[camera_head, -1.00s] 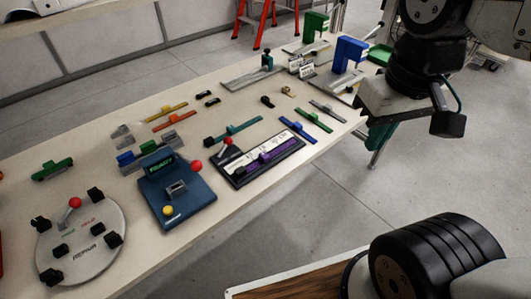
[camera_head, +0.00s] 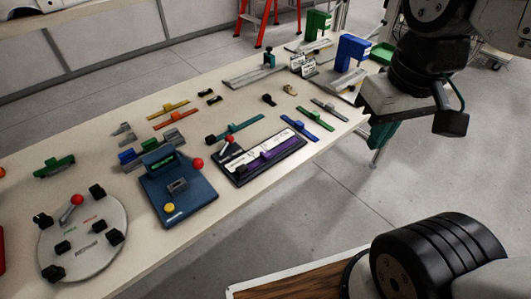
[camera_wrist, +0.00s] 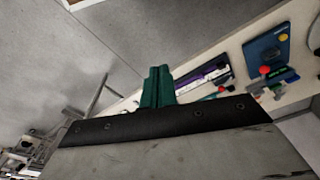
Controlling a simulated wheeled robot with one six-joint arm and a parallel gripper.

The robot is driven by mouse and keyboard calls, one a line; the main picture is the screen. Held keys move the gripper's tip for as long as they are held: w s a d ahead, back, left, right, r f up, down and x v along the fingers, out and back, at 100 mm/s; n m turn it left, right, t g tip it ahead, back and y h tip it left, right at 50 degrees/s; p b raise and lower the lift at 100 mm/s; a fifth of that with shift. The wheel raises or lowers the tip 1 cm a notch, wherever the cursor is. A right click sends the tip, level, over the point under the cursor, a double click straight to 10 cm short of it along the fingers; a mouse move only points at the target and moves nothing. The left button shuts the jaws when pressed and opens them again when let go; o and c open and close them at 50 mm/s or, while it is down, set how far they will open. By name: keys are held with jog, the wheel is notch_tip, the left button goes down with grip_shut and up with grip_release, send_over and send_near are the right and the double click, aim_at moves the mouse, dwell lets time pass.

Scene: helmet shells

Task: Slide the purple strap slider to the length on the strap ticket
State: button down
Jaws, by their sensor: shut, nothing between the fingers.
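The purple strap slider (camera_head: 267,154) sits on a purple strap along a black-framed board with a white face (camera_head: 291,136), near the table's front edge. The purple strap also shows in the wrist view (camera_wrist: 205,81), right of my fingers. Small white cards with dark print (camera_head: 303,66) stand at the back of the table; I cannot read them or tell whether one is the strap ticket. My gripper (camera_head: 381,136) hangs beyond the table's right end, apart from the slider. Its green fingers (camera_wrist: 157,87) are together and empty in the wrist view.
A blue box with a red ball knob (camera_head: 177,190) stands left of the board. A round white plate with black clamps (camera_head: 82,240) is farther left. Several coloured strap pieces lie behind the board, including a teal one (camera_head: 235,129). Blue and green stands (camera_head: 351,53) fill the back right.

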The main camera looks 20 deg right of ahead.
jog(key=c, duration=1.3)
grip_release()
jog(key=shift+a+f, duration=0.15)
jog(key=shift+c, duration=0.2)
jog(key=shift+o, duration=0.3)
jog(key=w+a+f+n+g, duration=0.1)
jog(key=w+a+f, duration=0.1)
jog(key=w, duration=0.3)
jog(key=w+a+f+n+g, duration=0.1)
jog(key=w+a+f+g, duration=0.1)
jog(key=w+f, duration=0.3)
jog(key=shift+a+f, duration=0.2)
jog(key=shift+a, duration=0.15)
jog(key=n+t, duration=0.2)
jog(key=n, duration=0.1)
send_over(266, 153)
notch_tip(266, 153, down, 10)
jog(key=shift+r, duration=0.1)
notch_tip(266, 153, down, 8)
jog(key=shift+r, duration=0.25)
